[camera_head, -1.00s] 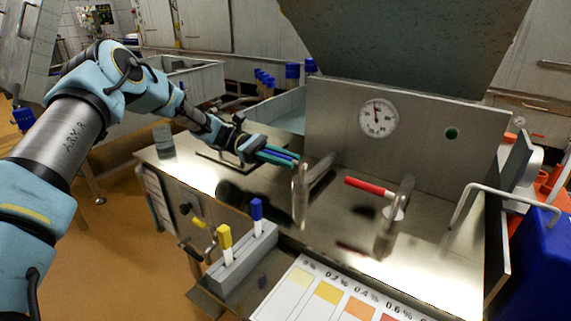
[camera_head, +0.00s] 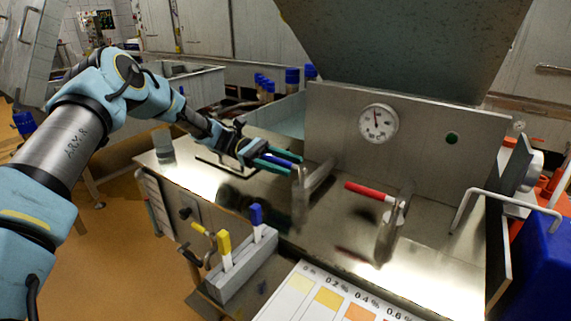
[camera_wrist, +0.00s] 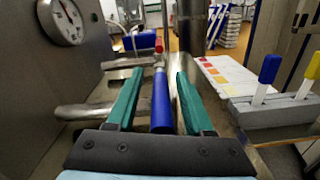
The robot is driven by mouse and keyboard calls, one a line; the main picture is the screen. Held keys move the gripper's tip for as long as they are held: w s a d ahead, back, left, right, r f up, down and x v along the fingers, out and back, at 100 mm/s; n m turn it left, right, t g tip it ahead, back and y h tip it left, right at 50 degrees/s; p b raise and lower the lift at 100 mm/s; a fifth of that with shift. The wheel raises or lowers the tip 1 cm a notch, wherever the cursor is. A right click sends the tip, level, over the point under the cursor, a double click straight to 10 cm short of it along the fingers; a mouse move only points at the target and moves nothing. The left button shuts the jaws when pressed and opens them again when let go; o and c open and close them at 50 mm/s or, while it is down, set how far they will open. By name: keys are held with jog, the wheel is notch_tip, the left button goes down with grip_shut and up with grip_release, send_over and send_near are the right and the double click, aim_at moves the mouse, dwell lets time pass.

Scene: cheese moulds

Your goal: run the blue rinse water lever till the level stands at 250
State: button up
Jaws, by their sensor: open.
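The blue lever handle (camera_wrist: 161,100) lies between the two teal fingers of my gripper (camera_wrist: 157,95) in the wrist view, with a visible gap on each side. In the head view the blue handle (camera_head: 288,156) shows between the fingers of my gripper (camera_head: 280,162), pointing left from a metal tap post (camera_head: 300,195). My gripper is open around the handle. A second lever with a red handle (camera_head: 368,190) stands to the right on its own post. I see no readable level scale.
A round °C dial (camera_head: 378,124) sits on the steel back panel (camera_head: 335,105). A grey block (camera_head: 240,265) with yellow and blue sticks and a colour chart (camera_head: 335,300) lie in front. A clear jar (camera_head: 163,140) stands at the counter's left. A blue bin (camera_head: 550,245) is at right.

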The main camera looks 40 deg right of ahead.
aim_at(262, 155)
jog(key=b+v, duration=0.2)
jog(key=v, duration=0.7)
jog(key=shift+w+f, duration=0.1)
jog(key=shift+w, duration=0.3)
jog(key=shift+w+a+b, duration=0.2)
jog(key=shift+w+b, duration=0.15)
jog(key=shift+w, duration=0.15)
